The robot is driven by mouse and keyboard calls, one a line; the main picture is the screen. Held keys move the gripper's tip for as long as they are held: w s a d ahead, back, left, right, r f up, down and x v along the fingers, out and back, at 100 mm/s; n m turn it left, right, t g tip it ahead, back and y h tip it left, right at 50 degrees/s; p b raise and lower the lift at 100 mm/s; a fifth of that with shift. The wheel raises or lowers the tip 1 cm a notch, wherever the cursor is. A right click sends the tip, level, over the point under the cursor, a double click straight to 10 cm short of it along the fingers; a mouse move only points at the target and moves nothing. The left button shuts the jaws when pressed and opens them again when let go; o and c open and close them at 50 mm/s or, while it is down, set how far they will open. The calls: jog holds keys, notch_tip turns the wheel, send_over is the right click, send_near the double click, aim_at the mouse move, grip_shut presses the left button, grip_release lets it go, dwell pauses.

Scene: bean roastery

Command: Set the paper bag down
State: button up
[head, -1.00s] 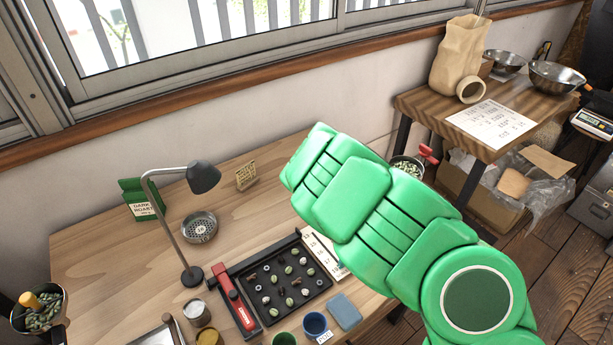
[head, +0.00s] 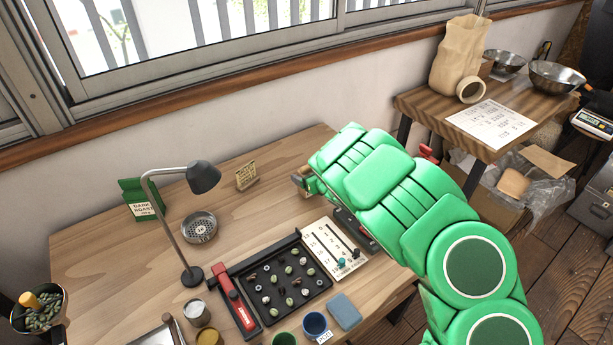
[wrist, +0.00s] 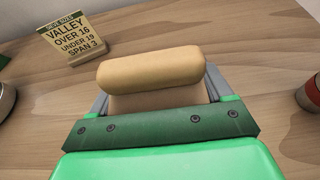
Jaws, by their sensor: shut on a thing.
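My gripper (wrist: 156,95) is shut on a tan paper bag (wrist: 150,68), seen in the wrist view as a rounded, rolled top with a flat panel below it between the jaws. The lower part of the bag is hidden by my gripper. In the head view my gripper (head: 302,184) is low over the back right of the wooden desk (head: 245,215), mostly hidden behind my green arm. Only a small brownish piece shows at its end. I cannot tell whether the bag touches the desk.
A size card (head: 246,176) stands to the left of my gripper. A sieve (head: 199,228), a lamp (head: 203,178) and a green dark-roast bag (head: 141,200) stand further left. A bean tray (head: 288,280) and a marked board (head: 334,252) lie in front. Bare desk surrounds my gripper.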

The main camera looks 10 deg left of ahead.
jog(key=shift+f, duration=0.25)
jog(key=shift+f, duration=0.1)
jog(key=o, duration=1.2)
jog(key=shift+s+d+r, duration=0.4)
jog(key=shift+s+r, duration=0.1)
jog(key=v, duration=1)
jog(key=shift+s+d, duration=0.15)
jog(key=shift+d, duration=0.05)
jog(key=shift+r, duration=0.1)
